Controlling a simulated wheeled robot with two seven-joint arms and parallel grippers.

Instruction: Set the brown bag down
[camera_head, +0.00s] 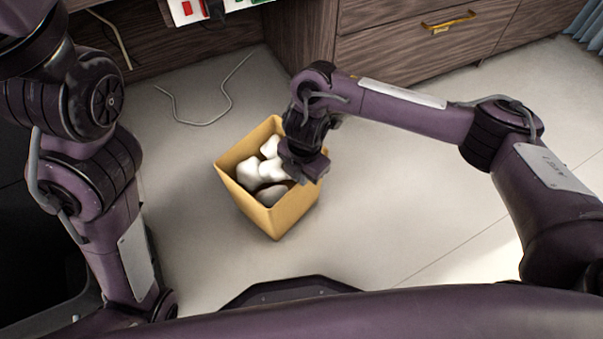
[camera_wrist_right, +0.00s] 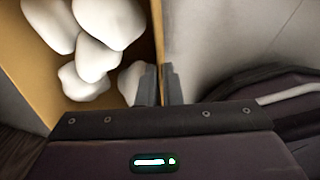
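The brown bag (camera_head: 285,212) is a tan, open-topped, box-shaped container holding several rounded white objects, in the middle of the head view. It looks slightly tilted, and I cannot tell whether its bottom touches the floor. My right gripper (camera_head: 303,177) is at its right rim. In the right wrist view, the two fingers of this gripper (camera_wrist_right: 161,85) are close together, one on each side of the bag's wall (camera_wrist_right: 157,30), pinching it. The bag's lower part is outside that view. My left arm shows at the left of the head view, but its gripper is out of the picture.
Pale floor (camera_head: 400,215) lies clear around the bag. A thin bent grey metal frame (camera_head: 213,122) is behind it on the left. A wooden drawer unit (camera_head: 430,35) with a gold handle stands at the back. A black object (camera_head: 35,250) is at the lower left.

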